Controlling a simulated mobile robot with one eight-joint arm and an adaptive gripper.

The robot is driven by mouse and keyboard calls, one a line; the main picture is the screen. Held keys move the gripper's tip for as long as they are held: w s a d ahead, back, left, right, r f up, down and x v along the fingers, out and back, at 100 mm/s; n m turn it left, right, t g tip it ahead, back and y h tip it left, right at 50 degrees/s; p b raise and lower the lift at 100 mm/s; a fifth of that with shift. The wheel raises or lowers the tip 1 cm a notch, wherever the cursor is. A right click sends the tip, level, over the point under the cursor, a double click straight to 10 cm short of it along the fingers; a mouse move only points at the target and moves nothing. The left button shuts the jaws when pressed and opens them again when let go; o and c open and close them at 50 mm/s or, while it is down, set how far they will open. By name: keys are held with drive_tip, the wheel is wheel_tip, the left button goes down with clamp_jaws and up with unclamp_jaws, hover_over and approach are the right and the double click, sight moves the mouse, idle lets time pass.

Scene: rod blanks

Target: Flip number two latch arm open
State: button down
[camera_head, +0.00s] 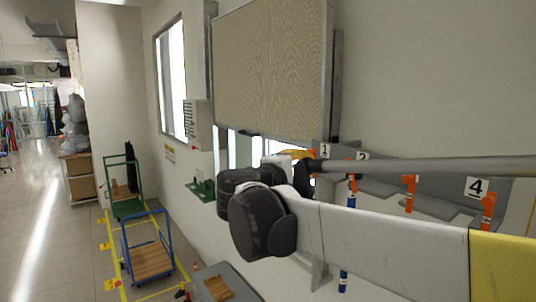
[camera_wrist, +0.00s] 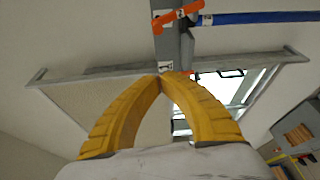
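A grey rack rail (camera_head: 385,186) on the wall carries number plates and orange latch arms. The number two plate (camera_head: 363,156) shows just above my arm. The orange latch arm below it, number two (camera_head: 352,185), is partly hidden by my arm; a blue rod (camera_head: 351,201) shows under it. My gripper (camera_head: 298,154) is mostly hidden behind my wrist, near the number one plate (camera_head: 325,151). In the wrist view its yellow fingers (camera_wrist: 162,77) meet at the tips with nothing seen between them. An orange latch arm (camera_wrist: 177,15) lies beyond the tips, across the rail.
Further orange latches hang to the right, one by the number four plate (camera_head: 478,187). A large beige panel (camera_head: 270,70) is on the wall above left. A blue cart (camera_head: 148,250) and green cart (camera_head: 122,190) stand on the floor at left.

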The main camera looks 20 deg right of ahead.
sight(341, 163)
drive_tip(key=p+x, duration=0.2)
drive_tip(key=x, duration=0.7)
drive_tip(key=shift+m, duration=0.6)
drive_tip(key=s, duration=0.2)
drive_tip(key=s+d+r, duration=0.1)
drive_tip(key=s, duration=0.1)
drive_tip(key=s+d, duration=0.1)
drive_tip(key=s, duration=0.1)
drive_tip(key=shift+s+r, duration=0.25)
drive_tip(key=shift+r, duration=0.05)
drive_tip(key=shift+w, duration=0.2)
